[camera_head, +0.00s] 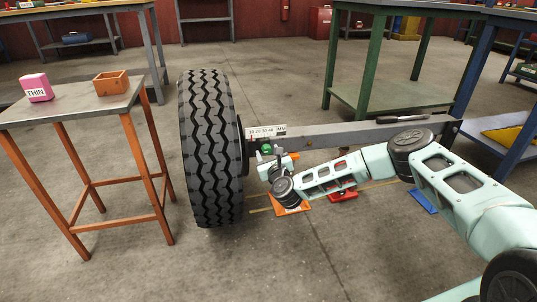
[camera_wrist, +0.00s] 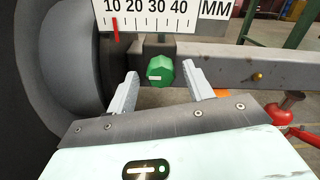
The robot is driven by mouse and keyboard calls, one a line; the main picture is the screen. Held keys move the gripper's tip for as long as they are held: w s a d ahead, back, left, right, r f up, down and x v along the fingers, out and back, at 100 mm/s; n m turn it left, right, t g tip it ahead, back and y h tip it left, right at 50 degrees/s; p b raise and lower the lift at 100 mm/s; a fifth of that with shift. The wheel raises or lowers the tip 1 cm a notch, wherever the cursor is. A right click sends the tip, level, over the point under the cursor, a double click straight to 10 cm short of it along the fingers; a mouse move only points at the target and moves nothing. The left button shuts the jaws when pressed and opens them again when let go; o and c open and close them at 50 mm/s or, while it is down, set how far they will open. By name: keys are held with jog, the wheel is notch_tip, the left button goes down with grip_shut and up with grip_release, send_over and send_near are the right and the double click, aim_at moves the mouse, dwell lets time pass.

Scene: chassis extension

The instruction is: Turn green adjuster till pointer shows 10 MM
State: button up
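The green adjuster (camera_wrist: 160,71) is a faceted knob with a white mark, on the grey beam in the wrist view. It also shows in the head view (camera_head: 267,148), beside the tyre. My gripper (camera_wrist: 160,69) is open, with one finger on each side of the adjuster and a visible gap to both. In the head view my gripper (camera_head: 267,160) is just below the adjuster. The white MM scale (camera_wrist: 165,17) is above it, with labels 10 to 40 visible. The red pointer (camera_wrist: 115,31) stands at about the 10 mark.
A large black tyre (camera_head: 211,148) stands close left of my gripper. The grey beam (camera_head: 350,134) runs right from it. A small table (camera_head: 70,105) with a pink THIN block (camera_head: 36,88) and an orange box (camera_head: 110,83) is at left. A red jack-like object (camera_wrist: 290,108) is at right.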

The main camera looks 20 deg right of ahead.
jog(key=s+p, duration=0.6)
jog(key=s, duration=1.1)
jog(key=shift+s, duration=0.2)
